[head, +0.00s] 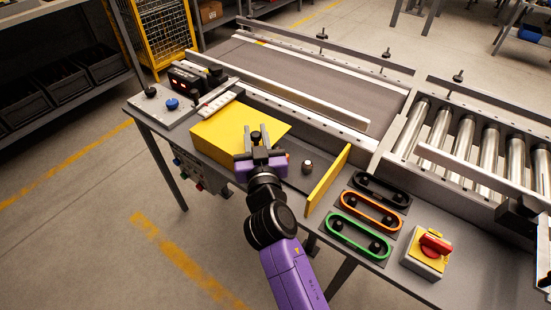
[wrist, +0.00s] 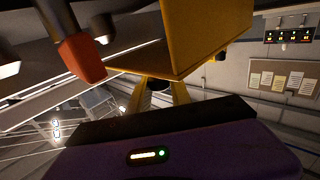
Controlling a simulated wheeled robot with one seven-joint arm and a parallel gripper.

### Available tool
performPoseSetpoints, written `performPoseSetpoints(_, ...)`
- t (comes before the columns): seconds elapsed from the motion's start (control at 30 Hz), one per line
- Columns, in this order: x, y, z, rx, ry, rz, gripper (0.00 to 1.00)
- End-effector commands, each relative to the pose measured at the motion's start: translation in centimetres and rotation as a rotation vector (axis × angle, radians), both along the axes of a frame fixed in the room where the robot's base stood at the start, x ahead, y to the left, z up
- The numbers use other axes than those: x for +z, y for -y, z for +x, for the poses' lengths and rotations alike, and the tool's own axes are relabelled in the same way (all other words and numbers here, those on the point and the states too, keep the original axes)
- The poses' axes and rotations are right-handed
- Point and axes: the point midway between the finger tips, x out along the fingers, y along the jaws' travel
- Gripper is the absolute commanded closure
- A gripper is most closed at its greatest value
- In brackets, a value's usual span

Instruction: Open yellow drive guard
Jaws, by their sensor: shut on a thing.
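The yellow drive guard (head: 225,125) is a box-like cover on the left part of the bench, beside the conveyor. In the wrist view its yellow panels (wrist: 205,40) fill the upper middle, close to the fingers. My gripper (head: 257,136) is at the guard's near right side, its fingers overlapping the yellow surface. In the wrist view my gripper (wrist: 158,88) is shut on a small dark part at the guard's lower edge, which looks like its handle. The fingers hide most of this part. I cannot tell how far the guard is raised.
A separate yellow plate (head: 328,182) stands upright right of my gripper, with a small knob (head: 307,167) between. The conveyor (head: 325,80) runs behind.

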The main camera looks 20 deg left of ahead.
Motion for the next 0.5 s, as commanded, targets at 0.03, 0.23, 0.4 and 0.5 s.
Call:
performPoseSetpoints(0.03,-0.7,-0.8,0.5,-0.001,0.003,0.003,1.00)
performPoseSetpoints(0.23,-0.5,-3.2,1.3,-0.003,0.001,0.000,1.00)
performPoseSetpoints(0.4,-0.3,-4.3,1.7,-0.003,-0.001,0.000,1.00)
performPoseSetpoints(0.5,-0.1,-4.6,1.9,-0.004,-0.002,0.000,1.00)
